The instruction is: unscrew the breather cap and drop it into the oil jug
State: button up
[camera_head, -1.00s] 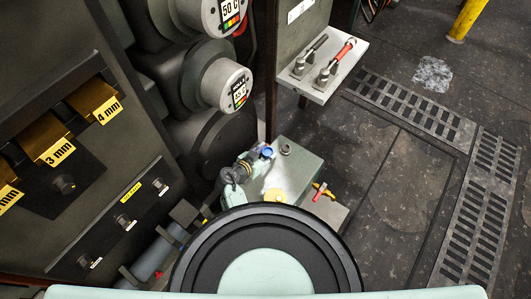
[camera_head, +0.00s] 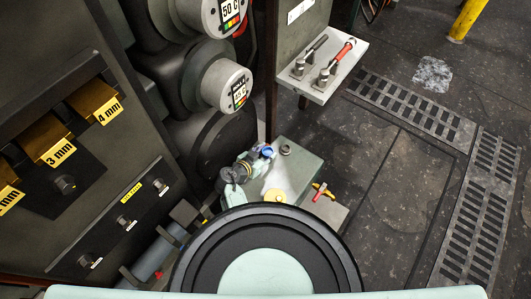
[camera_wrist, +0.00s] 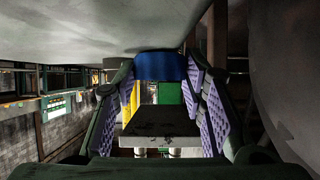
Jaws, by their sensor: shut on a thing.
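A blue cap (camera_head: 267,152), which I take for the breather cap, is at the tip of my gripper (camera_head: 259,155), over the left part of the pale green tank (camera_head: 307,168). In the wrist view the blue cap (camera_wrist: 160,66) sits between the purple finger pads (camera_wrist: 160,85), which are shut on it. It borders a pale surface there; I cannot tell whether it is still seated or lifted clear. I cannot make out an oil jug for certain in either view.
A yellow disc (camera_head: 276,196) and a grey fitting (camera_head: 286,150) are on the tank. A red-handled valve (camera_head: 321,191) is at its right. Rollers (camera_head: 218,80) stand behind on the left. A shelf with tools (camera_head: 322,72) is above right. The floor at right is clear.

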jog(key=shift+r+p, duration=0.5)
jog(key=shift+r, duration=0.5)
jog(key=shift+r+p, duration=1.5)
jog(key=shift+r, duration=1.05)
notch_tip(320, 180, up, 12)
jog(key=n+t+y+b, duration=0.1)
jog(key=n+y+b, duration=0.2)
jog(key=b, duration=0.1)
jog(key=shift+s+n+t+y+b, duration=0.3)
jog(key=shift+s+n+t+b, duration=0.05)
jog(key=shift+s+n+t, duration=0.1)
